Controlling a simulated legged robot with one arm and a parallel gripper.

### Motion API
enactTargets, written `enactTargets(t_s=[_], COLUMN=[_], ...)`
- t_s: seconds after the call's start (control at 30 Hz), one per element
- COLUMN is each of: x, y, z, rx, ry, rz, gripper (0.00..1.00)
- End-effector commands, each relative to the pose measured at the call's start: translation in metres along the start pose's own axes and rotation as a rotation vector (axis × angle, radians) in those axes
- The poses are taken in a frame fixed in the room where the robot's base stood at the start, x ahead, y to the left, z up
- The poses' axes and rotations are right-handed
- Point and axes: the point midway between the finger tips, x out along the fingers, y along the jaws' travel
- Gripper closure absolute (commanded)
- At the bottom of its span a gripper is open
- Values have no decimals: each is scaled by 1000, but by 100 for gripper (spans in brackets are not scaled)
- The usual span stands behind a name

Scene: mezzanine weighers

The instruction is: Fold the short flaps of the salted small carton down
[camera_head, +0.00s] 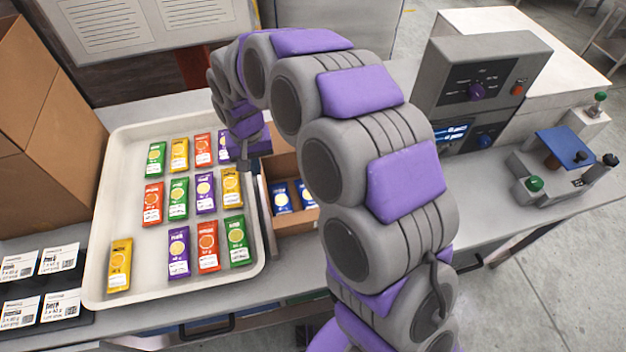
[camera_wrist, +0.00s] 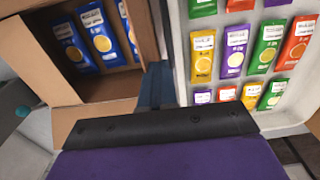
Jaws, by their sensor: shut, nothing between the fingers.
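A small open brown carton (camera_head: 296,247) stands right of the tray, partly hidden behind my arm. Blue packets (camera_head: 282,197) lie inside it; their lettering is too small to read. In the wrist view the carton (camera_wrist: 25,68) is at the upper left with more blue packets (camera_wrist: 88,40), and one cardboard flap (camera_wrist: 82,118) sticks outward at its near side. My gripper (camera_head: 250,163) is shut and empty, above the gap between the tray and the carton's left side. Its dark end (camera_wrist: 155,124) fills the lower middle of the wrist view. Other flaps are hidden or unclear.
A white tray (camera_head: 108,222) with several yellow, green, red and purple packets lies left of the carton. A grey control unit (camera_head: 478,75) and a small blue-topped device (camera_head: 565,148) stand right.

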Motion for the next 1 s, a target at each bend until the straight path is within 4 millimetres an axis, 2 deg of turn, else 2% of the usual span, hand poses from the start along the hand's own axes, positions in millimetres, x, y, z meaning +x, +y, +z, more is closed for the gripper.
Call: enactTargets(t_s=[0.2,0.63,1.0], x=[2,0,6], y=[19,22,53], z=[2,2,1], rx=[1,1,1], ry=[-12,-5,-2], rz=[4,3,1], gripper=[100,100,100])
